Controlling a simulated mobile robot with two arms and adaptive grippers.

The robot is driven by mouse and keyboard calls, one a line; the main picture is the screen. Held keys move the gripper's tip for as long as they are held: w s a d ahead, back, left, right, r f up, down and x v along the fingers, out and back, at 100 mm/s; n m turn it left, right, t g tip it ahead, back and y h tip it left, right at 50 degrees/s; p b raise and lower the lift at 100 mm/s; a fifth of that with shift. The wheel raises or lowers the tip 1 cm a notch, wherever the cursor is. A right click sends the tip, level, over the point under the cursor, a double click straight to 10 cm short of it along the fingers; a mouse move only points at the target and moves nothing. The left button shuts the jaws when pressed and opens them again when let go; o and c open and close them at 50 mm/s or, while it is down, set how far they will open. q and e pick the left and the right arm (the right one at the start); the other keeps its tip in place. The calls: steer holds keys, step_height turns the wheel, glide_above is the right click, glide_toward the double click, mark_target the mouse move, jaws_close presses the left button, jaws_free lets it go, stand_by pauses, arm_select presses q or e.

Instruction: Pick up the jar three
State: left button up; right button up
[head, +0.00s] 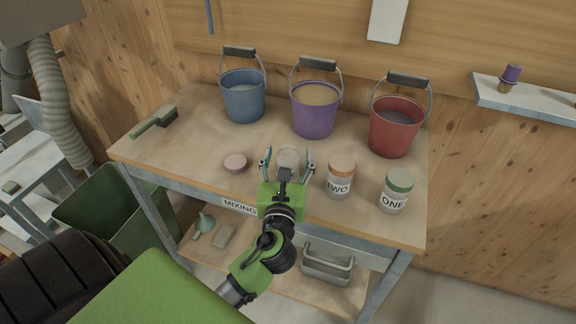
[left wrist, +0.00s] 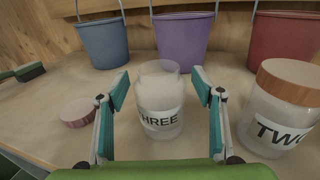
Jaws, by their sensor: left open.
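The jar labelled THREE (left wrist: 160,104) is a clear glass jar with pale contents and no lid on it. It stands upright on the table, and in the head view the jar (head: 288,158) shows just beyond my left gripper (head: 287,160). In the left wrist view the open fingers of my left gripper (left wrist: 160,108) stand on either side of the jar, with gaps visible at both sides. A pinkish round lid (head: 235,163) lies on the table left of the jar; it also shows in the left wrist view (left wrist: 78,113). My right gripper is not in view.
Jar TWO (head: 340,182) with an orange lid stands close right of jar three. Jar ONE (head: 394,195) with a green lid is further right. Blue (head: 243,100), purple (head: 314,115) and red (head: 393,132) buckets stand behind. A brush (head: 155,122) lies at the left.

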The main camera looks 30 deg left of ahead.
arm_select(q)
steer(key=c, duration=1.2)
steer(key=shift+c, duration=0.2)
